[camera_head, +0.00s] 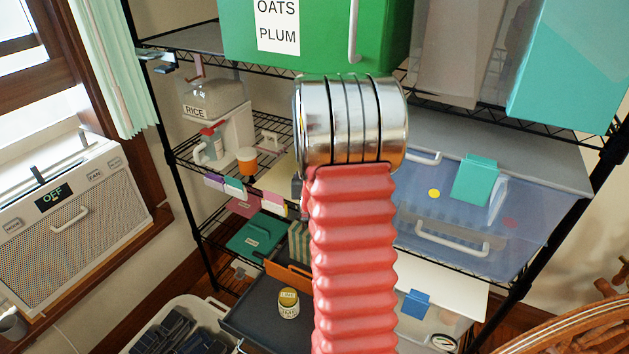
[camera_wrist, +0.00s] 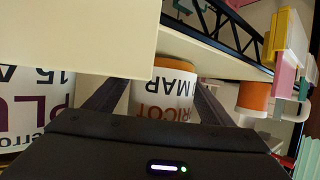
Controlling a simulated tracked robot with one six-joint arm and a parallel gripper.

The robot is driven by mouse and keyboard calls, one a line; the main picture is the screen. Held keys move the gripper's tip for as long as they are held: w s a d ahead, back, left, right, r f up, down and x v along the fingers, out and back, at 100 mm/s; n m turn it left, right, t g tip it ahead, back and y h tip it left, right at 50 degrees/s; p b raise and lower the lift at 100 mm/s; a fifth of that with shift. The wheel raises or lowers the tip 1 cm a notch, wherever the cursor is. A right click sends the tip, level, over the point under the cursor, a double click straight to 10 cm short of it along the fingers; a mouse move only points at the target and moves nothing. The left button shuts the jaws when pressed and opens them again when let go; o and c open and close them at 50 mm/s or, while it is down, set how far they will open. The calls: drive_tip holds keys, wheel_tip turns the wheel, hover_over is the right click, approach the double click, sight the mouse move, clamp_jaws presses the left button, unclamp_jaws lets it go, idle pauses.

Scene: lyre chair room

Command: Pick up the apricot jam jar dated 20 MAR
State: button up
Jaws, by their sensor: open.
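In the wrist view a white jar (camera_wrist: 165,98) with an orange band shows upside-down label letters reading "RICOT" and "MAR"; the day number is cut off. My gripper (camera_wrist: 160,86) is open, with one dark finger on each side of this jar. I cannot tell whether the fingers touch it. To the left is another white jar (camera_wrist: 30,110), with purple "PLU" and "15 A" lettering. In the head view my red-sleeved arm and metal wrist hide the gripper and the shelf behind it.
A cream panel (camera_wrist: 75,35) covers the upper left of the wrist view, close to the jars. An orange cup (camera_wrist: 253,97) stands to the right. In the head view a rice container (camera_head: 215,105) is on the wire shelf and a small jar (camera_head: 288,304) on a lower tray.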

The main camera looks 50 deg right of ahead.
drive_tip(key=shift+c, duration=0.5)
drive_tip(key=c, duration=1.4)
